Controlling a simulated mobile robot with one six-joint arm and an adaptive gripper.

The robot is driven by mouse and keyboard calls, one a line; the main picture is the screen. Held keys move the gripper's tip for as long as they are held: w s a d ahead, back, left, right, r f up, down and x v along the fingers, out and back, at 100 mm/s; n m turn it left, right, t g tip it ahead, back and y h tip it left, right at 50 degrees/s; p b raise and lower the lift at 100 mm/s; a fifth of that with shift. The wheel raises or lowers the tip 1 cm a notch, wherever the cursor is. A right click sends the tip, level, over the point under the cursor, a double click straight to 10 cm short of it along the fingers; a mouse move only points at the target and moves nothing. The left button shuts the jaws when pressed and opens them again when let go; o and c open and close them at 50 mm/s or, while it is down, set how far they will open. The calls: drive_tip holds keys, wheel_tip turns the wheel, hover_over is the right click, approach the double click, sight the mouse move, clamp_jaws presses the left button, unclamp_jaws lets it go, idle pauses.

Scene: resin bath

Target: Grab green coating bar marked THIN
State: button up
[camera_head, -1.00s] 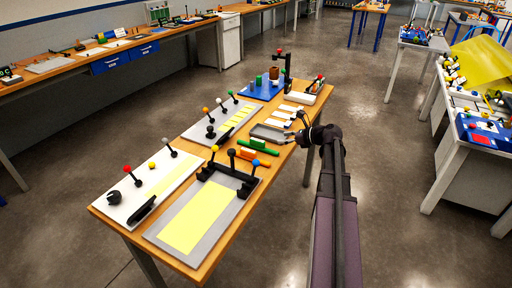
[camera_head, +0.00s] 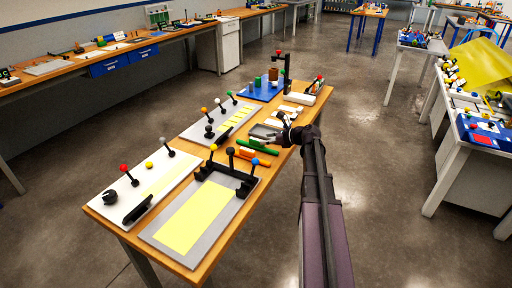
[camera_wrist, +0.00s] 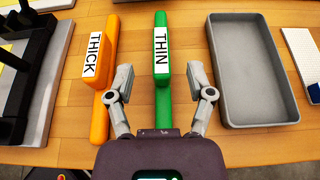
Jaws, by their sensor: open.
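In the wrist view the green coating bar (camera_wrist: 162,88) lies on the wooden table with a white label reading THIN. My gripper (camera_wrist: 163,88) is open, with one finger on each side of the green bar's near part, apart from it as far as I can see. The bar's near end is hidden behind my gripper's body. In the head view the green bar (camera_head: 262,146) lies near the table's right edge, and my gripper (camera_head: 283,134) is close to it, at the end of my arm.
An orange bar (camera_wrist: 98,85) labelled THICK lies left of the green bar. An empty grey tray (camera_wrist: 226,70) stands close on the right. A grey plate with a yellow sheet (camera_head: 195,218) lies on the near part of the table (camera_head: 212,263).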

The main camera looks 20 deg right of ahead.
sight(258, 140)
drive_tip(key=b+x, duration=0.2)
drive_tip(key=x, duration=0.2)
drive_tip(key=shift+w+d+f, duration=0.1)
drive_tip(key=shift+f, duration=0.15)
drive_tip(key=shift+w+a+f, duration=0.15)
drive_tip(key=shift+w+a, duration=0.15)
drive_tip(key=shift+w, duration=0.05)
drive_tip(key=shift+c, duration=0.2)
clamp_jaws()
